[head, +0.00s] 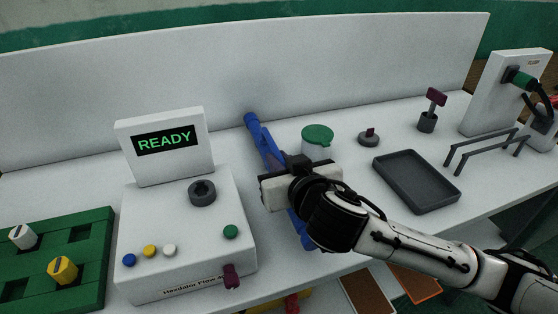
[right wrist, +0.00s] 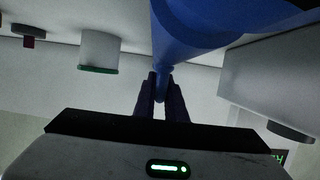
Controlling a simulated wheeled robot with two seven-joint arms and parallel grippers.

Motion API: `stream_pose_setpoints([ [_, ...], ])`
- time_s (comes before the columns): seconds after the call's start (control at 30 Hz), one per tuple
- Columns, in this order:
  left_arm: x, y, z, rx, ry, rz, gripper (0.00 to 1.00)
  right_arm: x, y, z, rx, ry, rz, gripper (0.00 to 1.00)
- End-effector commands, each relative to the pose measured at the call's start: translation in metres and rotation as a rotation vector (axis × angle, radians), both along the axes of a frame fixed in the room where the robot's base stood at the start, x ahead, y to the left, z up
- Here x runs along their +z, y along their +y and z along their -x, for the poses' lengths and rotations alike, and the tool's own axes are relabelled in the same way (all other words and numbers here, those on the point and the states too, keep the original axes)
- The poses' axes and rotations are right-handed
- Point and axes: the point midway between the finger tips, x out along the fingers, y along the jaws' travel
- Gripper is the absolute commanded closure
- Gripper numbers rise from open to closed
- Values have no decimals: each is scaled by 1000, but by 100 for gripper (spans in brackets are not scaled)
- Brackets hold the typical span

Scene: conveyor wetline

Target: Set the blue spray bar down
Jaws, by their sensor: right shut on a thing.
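The blue spray bar (head: 263,138) is a long blue tube running from near the back panel towards the front of the white table, beside the READY machine. My right gripper (head: 283,183) is over its middle and hides that part in the head view. In the right wrist view the fingers of my right gripper (right wrist: 161,100) are closed together on a narrow part of the blue spray bar (right wrist: 200,30). I cannot tell whether the bar touches the table. My left gripper is not in view.
A white machine with a READY screen (head: 167,139) stands left of the bar. A white jar with a green lid (head: 317,135) stands close on the right. A dark tray (head: 415,181) and grey rails (head: 484,150) lie further right. A green block (head: 92,231) is at far left.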

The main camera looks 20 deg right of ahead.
Motion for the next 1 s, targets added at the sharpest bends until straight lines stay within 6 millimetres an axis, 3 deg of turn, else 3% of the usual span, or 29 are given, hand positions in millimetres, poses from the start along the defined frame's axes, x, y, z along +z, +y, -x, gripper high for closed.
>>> stream_pose_setpoints([
  [0.2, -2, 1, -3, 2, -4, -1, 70, -3, 0, 0, 0, -2, -2, 100],
  [0.23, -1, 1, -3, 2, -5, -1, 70, -3, 0, 0, 0, 1, -1, 86],
  [0.33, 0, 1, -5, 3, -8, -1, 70, -3, 0, 0, 0, 0, -1, 71],
  [0.7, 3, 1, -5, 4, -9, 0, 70, 3, 0, 1, 1, -1, 0, 71],
  [0.87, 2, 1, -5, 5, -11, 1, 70, 9, 1, 24, 3, 1, -4, 71],
  [1.0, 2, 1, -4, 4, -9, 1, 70, 20, 0, 55, 4, 0, -4, 71],
])
